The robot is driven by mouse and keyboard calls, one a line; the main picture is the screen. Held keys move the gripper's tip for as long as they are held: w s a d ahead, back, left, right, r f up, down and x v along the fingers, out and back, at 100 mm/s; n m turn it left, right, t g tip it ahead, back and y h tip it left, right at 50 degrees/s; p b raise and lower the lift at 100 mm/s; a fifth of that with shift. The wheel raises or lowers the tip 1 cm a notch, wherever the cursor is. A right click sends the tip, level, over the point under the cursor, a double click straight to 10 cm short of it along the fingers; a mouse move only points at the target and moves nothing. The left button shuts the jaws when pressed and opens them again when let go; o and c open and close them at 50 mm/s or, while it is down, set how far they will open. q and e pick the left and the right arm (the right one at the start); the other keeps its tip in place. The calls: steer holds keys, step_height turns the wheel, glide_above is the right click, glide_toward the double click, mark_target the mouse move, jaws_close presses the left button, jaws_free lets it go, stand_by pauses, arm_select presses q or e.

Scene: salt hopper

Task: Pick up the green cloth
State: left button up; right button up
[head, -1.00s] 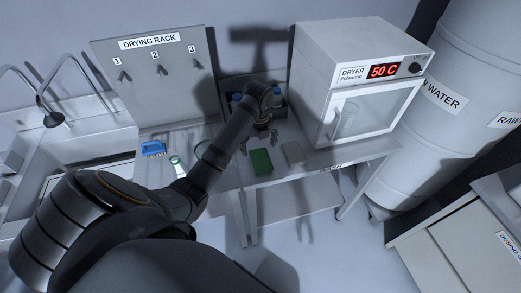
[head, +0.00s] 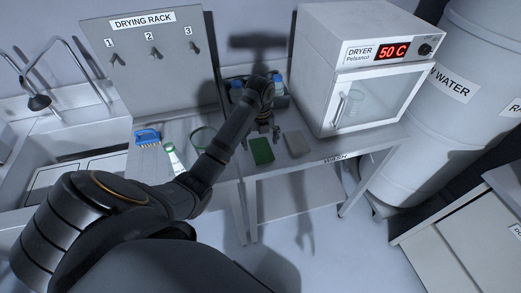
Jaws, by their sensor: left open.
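A green cloth (head: 261,151) lies flat on the steel table (head: 222,170), near its front edge. In the head view my left arm reaches across from the lower left. My left gripper (head: 267,130) is open just behind the cloth, apart from it as far as I can tell. Its fingers are small and partly hidden by my own wrist. My right gripper is not in view.
A grey-beige cloth or pad (head: 297,144) lies right of the green cloth. A blue brush (head: 148,137) and a white-and-green tube (head: 173,158) lie to the left. A caddy with blue-capped bottles (head: 277,86) stands behind my gripper. The dryer (head: 368,75) stands at the right.

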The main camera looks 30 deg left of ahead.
mark_target(262, 151)
arm_select(q)
steer(key=f, duration=0.1)
steer(key=f+b, duration=0.1)
steer(key=shift+w+d+f, duration=0.15)
steer(key=shift+d+f, duration=0.05)
steer(key=shift+f, duration=0.15)
steer(key=shift+w+f+p, duration=0.15)
steer(key=shift+f+p, duration=0.45)
steer(key=shift+f, duration=0.05)
steer(key=shift+r, duration=0.1)
steer(key=shift+c, duration=1.3)
steer(key=c, duration=0.8)
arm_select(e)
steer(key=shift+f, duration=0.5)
